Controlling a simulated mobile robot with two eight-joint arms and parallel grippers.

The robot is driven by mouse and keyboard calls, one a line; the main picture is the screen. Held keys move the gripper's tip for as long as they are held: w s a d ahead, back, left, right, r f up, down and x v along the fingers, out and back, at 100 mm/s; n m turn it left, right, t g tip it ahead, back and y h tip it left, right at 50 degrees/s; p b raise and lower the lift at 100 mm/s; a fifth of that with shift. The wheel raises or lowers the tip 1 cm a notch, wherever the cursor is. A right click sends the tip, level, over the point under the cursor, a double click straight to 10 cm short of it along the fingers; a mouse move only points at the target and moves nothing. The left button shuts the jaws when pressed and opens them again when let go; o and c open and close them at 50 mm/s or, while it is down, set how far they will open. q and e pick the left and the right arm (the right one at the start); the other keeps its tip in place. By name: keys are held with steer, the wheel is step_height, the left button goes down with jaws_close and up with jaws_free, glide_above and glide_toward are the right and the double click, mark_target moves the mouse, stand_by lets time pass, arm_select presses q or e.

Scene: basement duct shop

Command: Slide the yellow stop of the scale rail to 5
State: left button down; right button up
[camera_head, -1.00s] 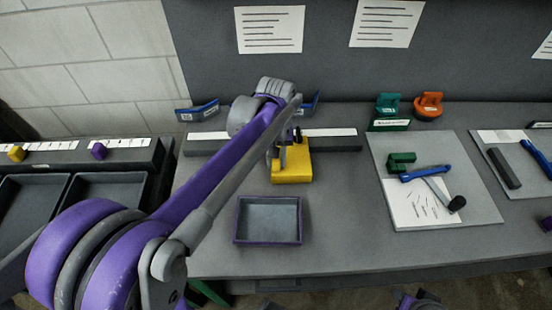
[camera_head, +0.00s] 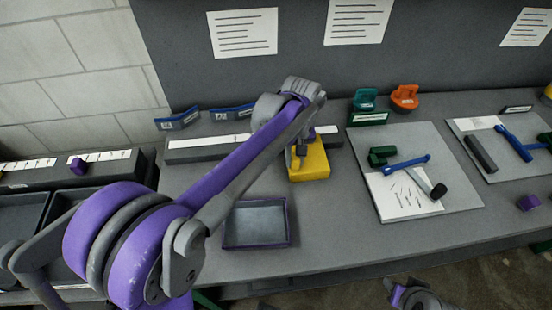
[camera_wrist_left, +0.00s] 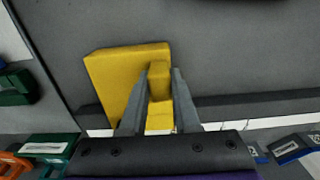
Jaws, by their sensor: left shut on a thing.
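The yellow stop (camera_head: 311,166) sits on the scale rail (camera_head: 205,152), toward the rail's right end. The rail is a long dark bar with a white strip along its top; its numbers are too small to read. My left gripper (camera_head: 298,158) reaches across the table to the stop. In the left wrist view, its two grey fingers (camera_wrist_left: 158,85) are shut on the raised knob of the yellow stop (camera_wrist_left: 105,75). My left arm hides part of the rail. Part of my right arm and gripper (camera_head: 413,296) shows at the bottom edge, its jaws unclear.
An empty purple-rimmed tray (camera_head: 288,232) stands in front of the rail. Blue label holders (camera_head: 177,119) stand behind it. To the right are a green holder (camera_head: 366,104), an orange one (camera_head: 404,97) and a grey board (camera_head: 455,175) with tools. Another rail with a purple block (camera_head: 77,165) lies left.

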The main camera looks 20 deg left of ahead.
arm_select(q)
steer(key=shift+w+d, duration=0.1)
steer(key=c, duration=0.6)
jaws_free()
steer(key=shift+c, duration=0.2)
step_height(320, 180, up, 11)
steer(key=shift+f+p, duration=0.1)
steer(key=shift+p, duration=0.35)
steer(key=s+f+m+t, duration=0.1)
steer(key=s+f+m, duration=0.1)
steer(key=s, duration=0.4)
steer(key=s+a+f+m+t+p, duration=0.1)
steer(key=s+f+m+t, duration=0.1)
steer(key=s+f, duration=0.3)
steer(key=s+a+f+m+t+p, duration=0.1)
steer(key=s+f, duration=0.3)
steer(key=s, duration=0.5)
steer(key=shift+s+m+t, duration=0.1)
steer(key=shift+m+t, duration=0.6)
